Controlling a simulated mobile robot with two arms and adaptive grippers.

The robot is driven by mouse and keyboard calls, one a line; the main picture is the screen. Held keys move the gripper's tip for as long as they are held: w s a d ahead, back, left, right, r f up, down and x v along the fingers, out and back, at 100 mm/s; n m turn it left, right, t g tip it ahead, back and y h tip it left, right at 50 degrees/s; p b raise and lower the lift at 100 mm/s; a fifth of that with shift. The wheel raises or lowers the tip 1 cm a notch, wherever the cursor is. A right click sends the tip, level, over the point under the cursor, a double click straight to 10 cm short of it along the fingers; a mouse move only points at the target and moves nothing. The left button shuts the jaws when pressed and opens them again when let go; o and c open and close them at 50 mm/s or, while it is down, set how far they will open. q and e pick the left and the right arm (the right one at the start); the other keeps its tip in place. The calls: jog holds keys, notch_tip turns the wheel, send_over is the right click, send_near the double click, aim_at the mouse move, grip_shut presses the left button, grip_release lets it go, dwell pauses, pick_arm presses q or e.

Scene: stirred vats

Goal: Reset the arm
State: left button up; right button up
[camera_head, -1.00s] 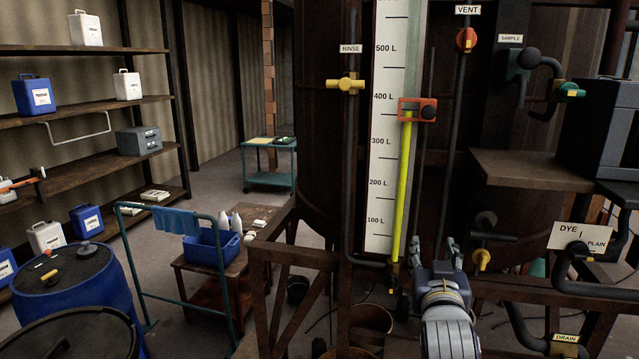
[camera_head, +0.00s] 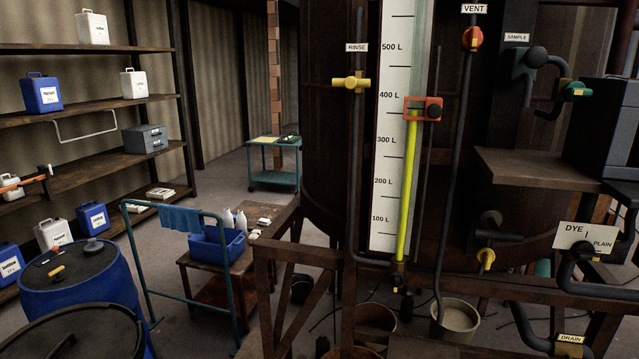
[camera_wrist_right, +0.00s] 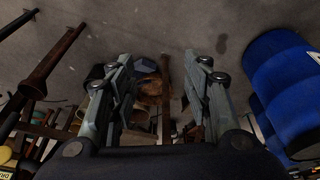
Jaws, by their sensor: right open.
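My right gripper (camera_wrist_right: 162,85) shows in the right wrist view, with its two fingers apart and nothing between them. Beyond the fingers are the floor, a brown beam and some buckets below. The head view shows neither gripper now. In the head view the vat (camera_head: 335,130) stands at the centre with its level gauge (camera_head: 387,140). The yellow-green column reaches up to a red slider (camera_head: 423,108) a little below the 400 L mark.
A blue drum (camera_head: 85,285) stands at the lower left, and one shows at the right wrist view's right edge (camera_wrist_right: 275,85). A teal rail (camera_head: 150,270) stands beside a low table with a blue bin (camera_head: 215,247). A bucket (camera_head: 456,319) sits under the vat. Shelves line the left wall.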

notch_tip(320, 180, down, 34)
jog(key=s+g+b, duration=0.1)
jog(key=s+b, duration=0.1)
jog(key=b, duration=0.4)
jog(key=s+d+f+b, duration=0.1)
jog(key=s+f+b, duration=0.1)
jog(key=s+f, duration=0.6)
jog(key=s+d+f+g+b, duration=0.1)
jog(key=s+d+f+b, duration=0.1)
jog(key=s+f, duration=0.6)
notch_tip(320, 180, down, 4)
jog(key=shift+s+r+b, duration=0.15)
jog(key=shift+r+b, duration=0.1)
jog(key=shift+b, duration=0.45)
